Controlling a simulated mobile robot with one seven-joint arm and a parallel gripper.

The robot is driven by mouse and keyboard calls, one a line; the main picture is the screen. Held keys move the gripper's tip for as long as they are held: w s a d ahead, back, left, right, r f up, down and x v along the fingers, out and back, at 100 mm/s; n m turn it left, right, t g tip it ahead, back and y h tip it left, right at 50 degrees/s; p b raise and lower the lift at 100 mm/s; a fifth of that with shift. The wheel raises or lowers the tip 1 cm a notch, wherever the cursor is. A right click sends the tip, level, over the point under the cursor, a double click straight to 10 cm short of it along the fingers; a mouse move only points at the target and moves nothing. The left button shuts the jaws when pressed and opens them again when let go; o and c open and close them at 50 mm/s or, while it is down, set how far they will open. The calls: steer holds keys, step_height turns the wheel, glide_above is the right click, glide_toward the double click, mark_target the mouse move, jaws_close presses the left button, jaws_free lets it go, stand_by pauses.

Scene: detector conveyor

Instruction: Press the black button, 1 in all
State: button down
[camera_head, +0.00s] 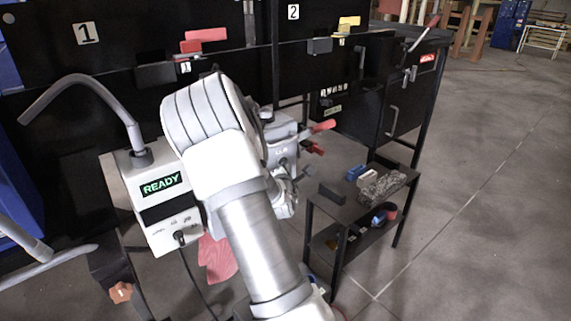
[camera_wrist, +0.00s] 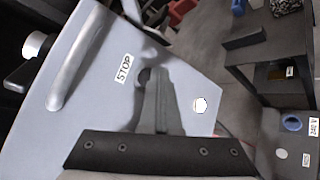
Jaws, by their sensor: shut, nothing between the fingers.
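In the wrist view, a grey sloped panel carries a white STOP label (camera_wrist: 124,68). A small dark round spot (camera_wrist: 144,76), which looks like the black button, sits just right of the label, partly in shadow. My gripper (camera_wrist: 158,72) is shut and empty, with its fingertips over the panel close beside this spot. I cannot tell whether the tips touch the panel. In the head view my arm covers the middle, and I cannot make out the fingertips or the button there.
A black knob (camera_wrist: 20,77) stands at the panel's left. In the head view, a box with a green READY display (camera_head: 161,185) stands left of my arm. A dark two-level cart (camera_head: 336,206) with small items is at right; the floor beyond is clear.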

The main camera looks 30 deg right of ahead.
steer(key=shift+s, duration=0.85)
steer(key=s, duration=0.5)
steer(key=shift+d+b, duration=0.25)
steer(key=shift+b, duration=0.1)
steer(key=shift+a, duration=0.1)
stand_by(0.4)
